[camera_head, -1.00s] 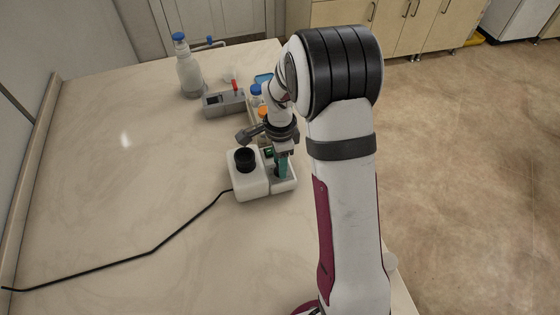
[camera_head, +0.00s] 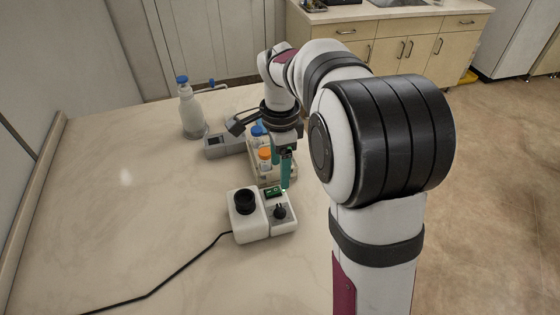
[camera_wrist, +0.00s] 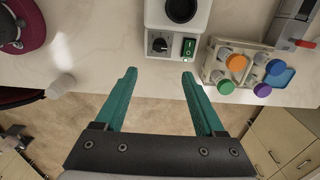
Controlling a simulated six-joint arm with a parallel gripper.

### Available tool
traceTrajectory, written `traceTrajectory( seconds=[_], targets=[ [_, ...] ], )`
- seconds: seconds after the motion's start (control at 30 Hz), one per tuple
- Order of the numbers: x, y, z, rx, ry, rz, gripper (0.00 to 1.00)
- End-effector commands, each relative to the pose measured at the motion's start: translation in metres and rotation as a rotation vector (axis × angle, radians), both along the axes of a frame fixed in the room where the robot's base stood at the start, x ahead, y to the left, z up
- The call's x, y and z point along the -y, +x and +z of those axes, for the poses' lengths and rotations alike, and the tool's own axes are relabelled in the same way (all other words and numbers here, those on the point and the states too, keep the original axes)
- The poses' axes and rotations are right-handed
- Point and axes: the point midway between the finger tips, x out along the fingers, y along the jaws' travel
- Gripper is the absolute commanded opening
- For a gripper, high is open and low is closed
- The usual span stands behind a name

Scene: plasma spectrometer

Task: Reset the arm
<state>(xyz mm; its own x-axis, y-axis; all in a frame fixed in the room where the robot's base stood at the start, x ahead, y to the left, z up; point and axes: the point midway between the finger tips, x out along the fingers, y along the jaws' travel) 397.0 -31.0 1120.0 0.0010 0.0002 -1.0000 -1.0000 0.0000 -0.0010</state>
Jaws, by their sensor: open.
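My gripper (camera_head: 287,168) has teal fingers and points down above the table, just behind the white device in the head view. In the wrist view my gripper (camera_wrist: 159,75) is open, with nothing between its fingers. The white device (camera_head: 250,229) has a black round cup on its left part, and a dark knob (camera_head: 280,212) and a green switch (camera_head: 274,192) on its right part. In the wrist view the knob (camera_wrist: 160,45) and green switch (camera_wrist: 189,47) lie beyond the fingertips, apart from them.
A rack (camera_wrist: 212,73) holds tubes with orange, blue, green and purple caps; my gripper partly hides it in the head view. A grey instrument (camera_head: 222,146) and a blue-capped bottle (camera_head: 190,110) stand farther back. A black cable crosses the left table, otherwise clear.

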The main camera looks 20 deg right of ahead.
Motion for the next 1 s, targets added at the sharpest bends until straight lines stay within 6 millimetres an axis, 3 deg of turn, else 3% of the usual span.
traceTrajectory(
  seconds=[0.13,0.53,0.6,0.67,0.8,0.9,1.0],
  targets=[
    [0.000,0.000,0.013,0.000,0.000,-0.001,0.71],
    [0.000,0.000,0.014,-0.001,0.000,0.000,0.71],
    [-0.003,-0.009,0.018,0.000,0.005,0.034,0.71],
    [-0.010,-0.034,0.028,0.003,0.019,0.134,0.71],
    [-0.039,-0.141,0.042,0.019,0.079,0.549,0.71],
    [-0.054,-0.209,0.031,0.040,0.118,0.821,0.71],
    [-0.062,-0.251,0.017,0.059,0.143,1.003,0.71]
  ],
)
